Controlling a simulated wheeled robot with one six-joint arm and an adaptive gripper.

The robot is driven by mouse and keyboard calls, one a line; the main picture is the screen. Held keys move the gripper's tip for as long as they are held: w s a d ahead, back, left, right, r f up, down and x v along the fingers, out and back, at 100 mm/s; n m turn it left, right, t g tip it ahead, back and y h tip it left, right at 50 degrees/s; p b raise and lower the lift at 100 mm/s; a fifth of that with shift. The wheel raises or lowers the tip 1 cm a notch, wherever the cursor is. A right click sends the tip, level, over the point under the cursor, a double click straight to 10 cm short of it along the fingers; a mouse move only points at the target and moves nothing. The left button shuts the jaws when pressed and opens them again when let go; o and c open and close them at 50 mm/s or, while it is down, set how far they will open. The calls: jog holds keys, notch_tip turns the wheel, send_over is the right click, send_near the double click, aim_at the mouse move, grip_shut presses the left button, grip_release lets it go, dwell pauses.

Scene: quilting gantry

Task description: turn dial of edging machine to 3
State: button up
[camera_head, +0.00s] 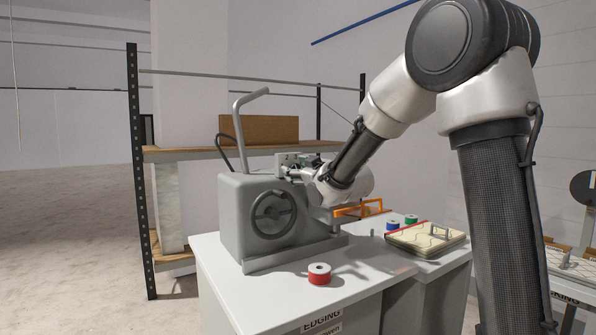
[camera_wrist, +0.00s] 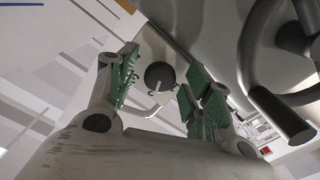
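The grey edging machine (camera_head: 236,225) stands on a white table. In the wrist view its dial (camera_wrist: 158,74) is a small dark round knob with a pale pointer line, set on a light plate. My gripper (camera_wrist: 163,66) is open, with its green-padded fingers on either side of the dial in that picture. I cannot tell whether either finger touches the dial. In the head view my gripper (camera_head: 288,161) is at the top of the machine and the dial is hidden. The numbers around the dial are too small to read.
A dark handwheel (camera_head: 272,214) is on the machine's front, and a bent grey lever (camera_head: 238,125) rises above it. A shelf stands behind.

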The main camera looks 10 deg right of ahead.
jog(key=c, duration=1)
jog(key=shift+o, duration=0.2)
jog(key=shift+m, duration=0.4)
jog(key=m, duration=0.8)
jog(key=shift+m, duration=0.4)
jog(key=o, duration=1.1)
jog(key=shift+c, duration=0.2)
jog(key=shift+s, duration=0.15)
